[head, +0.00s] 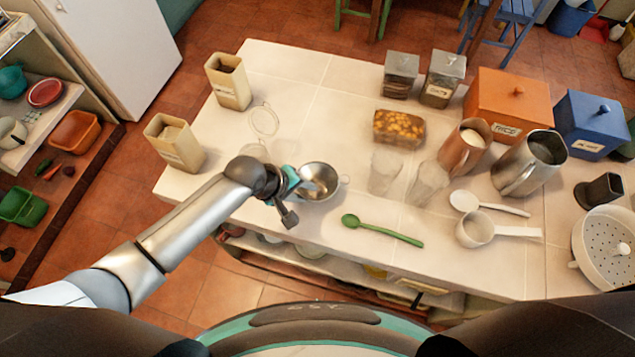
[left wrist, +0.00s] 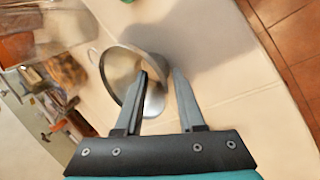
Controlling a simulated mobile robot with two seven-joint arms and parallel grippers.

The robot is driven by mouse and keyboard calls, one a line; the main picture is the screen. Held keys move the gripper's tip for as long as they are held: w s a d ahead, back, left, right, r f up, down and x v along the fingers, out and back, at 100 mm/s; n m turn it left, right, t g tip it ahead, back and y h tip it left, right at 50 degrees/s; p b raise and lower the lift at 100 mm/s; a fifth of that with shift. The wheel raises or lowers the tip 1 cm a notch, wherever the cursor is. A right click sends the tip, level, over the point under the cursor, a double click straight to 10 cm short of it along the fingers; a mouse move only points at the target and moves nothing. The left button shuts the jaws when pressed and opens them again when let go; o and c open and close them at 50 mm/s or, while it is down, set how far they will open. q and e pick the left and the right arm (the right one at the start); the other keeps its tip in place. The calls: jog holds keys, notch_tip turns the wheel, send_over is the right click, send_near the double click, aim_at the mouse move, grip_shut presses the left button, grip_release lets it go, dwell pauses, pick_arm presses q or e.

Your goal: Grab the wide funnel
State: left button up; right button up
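The wide funnel (head: 325,176) is a shiny metal cone with a small side loop, near the front edge of the table. In the left wrist view the funnel (left wrist: 120,62) shows its wide mouth to the left, and its narrower part lies between the fingers. My left gripper (head: 304,184) is at the funnel's left side in the head view. In the left wrist view the gripper (left wrist: 160,71) is open, with one finger in front of the funnel's mouth. Contact cannot be told. My right gripper is not in view.
A green spoon (head: 383,231) lies right of the funnel. Clear glasses (head: 384,172) and a glass-like funnel (head: 264,121) stand nearby. Metal pitchers (head: 530,165), canisters (head: 512,100) and a loaf-like block (head: 399,127) fill the right and back.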

pick_arm(q)
grip_shut()
dwell(1.3)
